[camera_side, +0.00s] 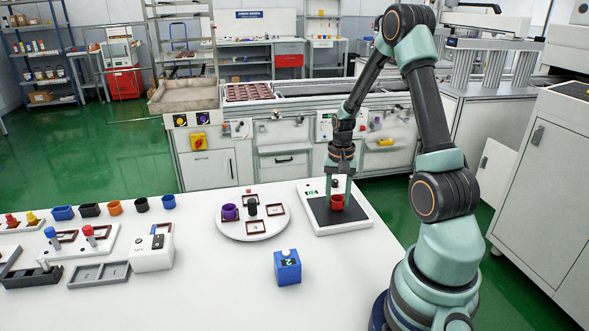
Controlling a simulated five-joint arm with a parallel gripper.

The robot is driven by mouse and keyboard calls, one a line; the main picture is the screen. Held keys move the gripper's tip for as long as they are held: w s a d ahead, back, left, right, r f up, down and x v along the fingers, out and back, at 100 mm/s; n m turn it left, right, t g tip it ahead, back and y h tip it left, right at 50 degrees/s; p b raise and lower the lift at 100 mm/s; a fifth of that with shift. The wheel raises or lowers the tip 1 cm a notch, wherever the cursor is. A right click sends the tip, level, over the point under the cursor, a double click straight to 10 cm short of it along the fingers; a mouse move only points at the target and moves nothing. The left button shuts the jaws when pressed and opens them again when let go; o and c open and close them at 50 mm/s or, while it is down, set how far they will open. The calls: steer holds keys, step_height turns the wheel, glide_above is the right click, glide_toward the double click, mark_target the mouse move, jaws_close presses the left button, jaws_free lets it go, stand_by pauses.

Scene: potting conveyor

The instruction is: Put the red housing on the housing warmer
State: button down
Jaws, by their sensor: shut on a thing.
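The red housing (337,203) is a small red cup at the right of the white table. It is at the dark plate of the housing warmer (322,215), a flat white-framed unit with a small green display. My gripper (337,190) points straight down with its fingers shut on the red housing. The housing looks upright and at or just above the plate; I cannot tell whether it touches.
A round white turntable (253,226) with a purple cup (230,211) stands left of the warmer. A blue box (287,267) stands in front. Several coloured cups, racks and a grey tray (99,275) fill the left side. The front middle of the table is clear.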

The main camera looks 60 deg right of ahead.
steer(key=shift+f, duration=0.15)
steer(key=shift+c, duration=1.8)
jaws_free()
step_height(320, 180, up, 11)
steer(key=a+r+n+t, duration=0.2)
steer(key=a+r+n, duration=0.1)
steer(key=a, duration=0.5)
steer(key=a+r+n+t, duration=0.1)
steer(key=a+r+n, duration=0.3)
steer(key=a, duration=0.5)
steer(key=a+r+n+t, duration=0.2)
steer(key=a+n, duration=0.4)
steer(key=a, duration=0.3)
steer(key=shift+r+t, duration=0.3)
steer(key=shift+r, duration=0.5)
steer(key=shift+d, duration=0.1)
